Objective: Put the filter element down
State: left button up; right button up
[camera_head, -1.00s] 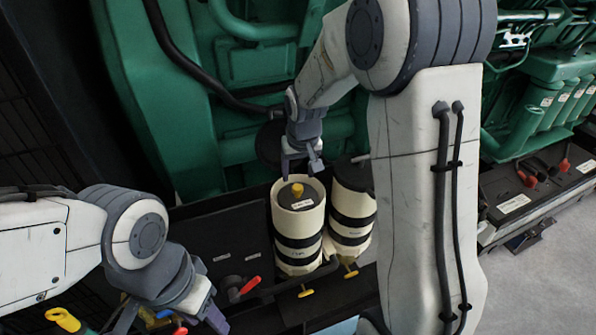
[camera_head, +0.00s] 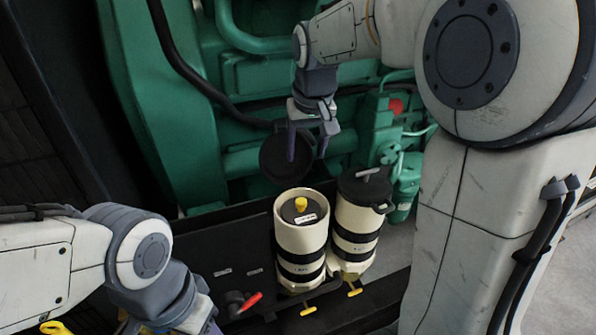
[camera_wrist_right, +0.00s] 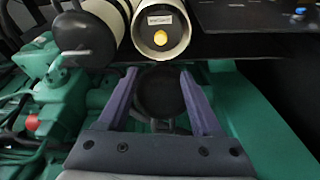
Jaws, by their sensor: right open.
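The filter element, seen as a dark disc with a white label and a yellow knob (camera_head: 301,204), sits inside the left cream canister (camera_head: 301,246). Its lower part is hidden by the canister wall. The knob also shows in the right wrist view (camera_wrist_right: 160,38). My right gripper (camera_head: 308,156) is open and empty, above and behind the canister, apart from the knob. Its spread fingers show in the right wrist view (camera_wrist_right: 158,76). My left gripper (camera_head: 192,323) is at the lower left, cut off by the frame edge; its jaws cannot be made out.
A round black lid (camera_head: 284,166) stands open behind the left canister, close to my right fingers. The right canister (camera_head: 353,228) wears its black lid with a grey handle. A red-handled valve (camera_head: 250,302) and yellow levers (camera_head: 308,311) sit low in front. Green engine parts (camera_head: 253,70) fill the back.

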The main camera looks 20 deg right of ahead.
jog(key=s+a+f+n+g, duration=0.1)
jog(key=s+a+f+n, duration=0.2)
jog(key=s+a, duration=0.2)
jog(key=s+a+f+n+g+y, duration=0.1)
jog(key=s+a+f+n, duration=0.2)
jog(key=s, duration=0.9)
jog(key=s+a+f+n+g, duration=0.1)
jog(key=s+a+f+n, duration=0.1)
jog(key=s+a+f, duration=0.2)
jog(key=s+a, duration=0.3)
jog(key=s, duration=0.2)
jog(key=shift+a+f+n, duration=0.15)
jog(key=shift+n, duration=0.25)
jog(key=shift+s, duration=0.1)
notch_tip(320, 180, down, 5)
jog(key=b, duration=0.5)
